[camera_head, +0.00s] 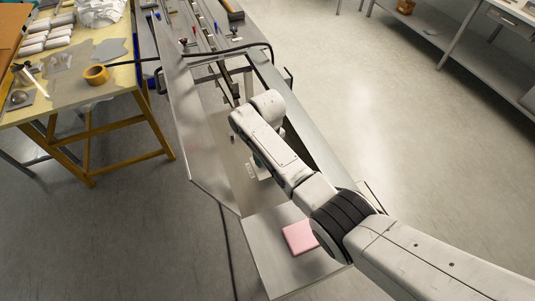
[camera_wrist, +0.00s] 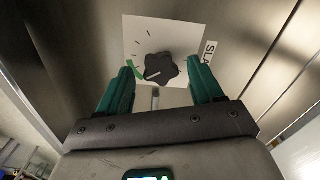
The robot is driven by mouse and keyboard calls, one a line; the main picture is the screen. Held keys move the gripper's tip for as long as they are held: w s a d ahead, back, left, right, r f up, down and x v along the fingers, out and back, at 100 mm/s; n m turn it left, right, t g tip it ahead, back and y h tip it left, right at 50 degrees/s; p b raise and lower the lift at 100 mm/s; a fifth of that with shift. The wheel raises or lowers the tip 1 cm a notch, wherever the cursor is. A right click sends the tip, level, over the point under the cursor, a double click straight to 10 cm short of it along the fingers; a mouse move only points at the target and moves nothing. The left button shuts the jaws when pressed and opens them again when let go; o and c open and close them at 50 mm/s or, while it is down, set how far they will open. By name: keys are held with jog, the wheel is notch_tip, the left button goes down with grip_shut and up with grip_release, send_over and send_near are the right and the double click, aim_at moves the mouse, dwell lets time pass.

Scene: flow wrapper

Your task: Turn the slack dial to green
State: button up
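The slack dial is a dark lobed knob (camera_wrist: 160,68) on a white square scale plate (camera_wrist: 140,35) with tick marks, seen in the wrist view. A pale pointer line on the knob points to the lower left. A green patch (camera_wrist: 133,70) shows at the left of the scale, partly behind a finger. A label with cut-off letters "SLA" (camera_wrist: 209,50) is right of the plate. My gripper (camera_wrist: 160,82) is open, its two green fingers on either side of the knob and apart from it. In the head view my arm mostly hides the gripper and the dial.
A pink block (camera_head: 299,237) lies on the metal end table (camera_head: 270,245) beside my arm. The long metal machine (camera_head: 205,130) runs away under my arm. A yellow-legged table (camera_head: 110,105) with a tape roll (camera_head: 97,75) stands left. Open floor (camera_head: 370,100) lies right.

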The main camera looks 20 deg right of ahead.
notch_tip(320, 180, up, 11)
jog(key=shift+f+b, duration=0.15)
jog(key=shift+b, duration=0.15)
dwell(0.5)
jog(key=shift+s, duration=0.1)
